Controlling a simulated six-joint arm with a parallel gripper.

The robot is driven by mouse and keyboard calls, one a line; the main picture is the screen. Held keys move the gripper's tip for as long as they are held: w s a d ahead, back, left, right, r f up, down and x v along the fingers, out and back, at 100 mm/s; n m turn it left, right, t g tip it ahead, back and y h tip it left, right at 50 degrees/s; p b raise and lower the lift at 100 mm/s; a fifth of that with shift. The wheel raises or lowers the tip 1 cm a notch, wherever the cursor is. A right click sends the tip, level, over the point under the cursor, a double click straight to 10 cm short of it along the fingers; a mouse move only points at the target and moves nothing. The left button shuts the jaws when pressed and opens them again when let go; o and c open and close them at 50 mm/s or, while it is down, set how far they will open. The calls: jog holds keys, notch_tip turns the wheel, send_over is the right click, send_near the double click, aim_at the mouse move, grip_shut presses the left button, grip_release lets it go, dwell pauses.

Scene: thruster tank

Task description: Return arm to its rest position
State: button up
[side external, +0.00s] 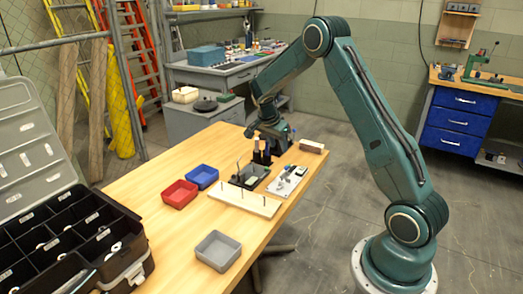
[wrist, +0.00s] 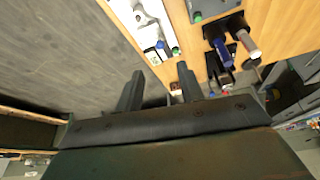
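My gripper (wrist: 160,75) shows in the wrist view with its two dark fingers apart and nothing between them. The fingers point over the table's edge, near a white plate (wrist: 143,25) with small parts. In the side view my arm arches over from the right, and its wrist hangs low over the far part of the wooden table (side external: 150,190). The fingertips are hard to tell there from dark upright items (side external: 262,153) below the wrist. The white plate (side external: 285,182) lies just in front of these.
A grey tray (side external: 238,183) and a white pegged board (side external: 228,200) lie close by. Red (side external: 180,194), blue (side external: 202,178) and grey (side external: 217,252) bins stand on the table. A compartment case (side external: 130,262) is at the left. A wooden block (side external: 311,146) sits by the right edge.

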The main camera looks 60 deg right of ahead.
jog(key=s+a+r+n+t+y, duration=0.1)
jog(key=s+a+r+n, duration=0.2)
jog(key=a+r, duration=0.3)
jog(key=s+a+r+n+t, duration=0.2)
jog(key=a+r+n, duration=0.1)
jog(key=a+r, duration=0.25)
jog(key=s+a+r+n+t+y, duration=0.1)
jog(key=s+a+r+n, duration=0.25)
jog(key=a+r, duration=0.25)
jog(key=s+a+r+n+t+y, duration=0.2)
jog(key=s+a+n, duration=0.8)
jog(key=s, duration=0.6)
jog(key=shift+s+a+r+n, duration=0.15)
jog(key=shift+s+a+n, duration=0.2)
jog(key=shift+a, duration=0.45)
dwell(1.1)
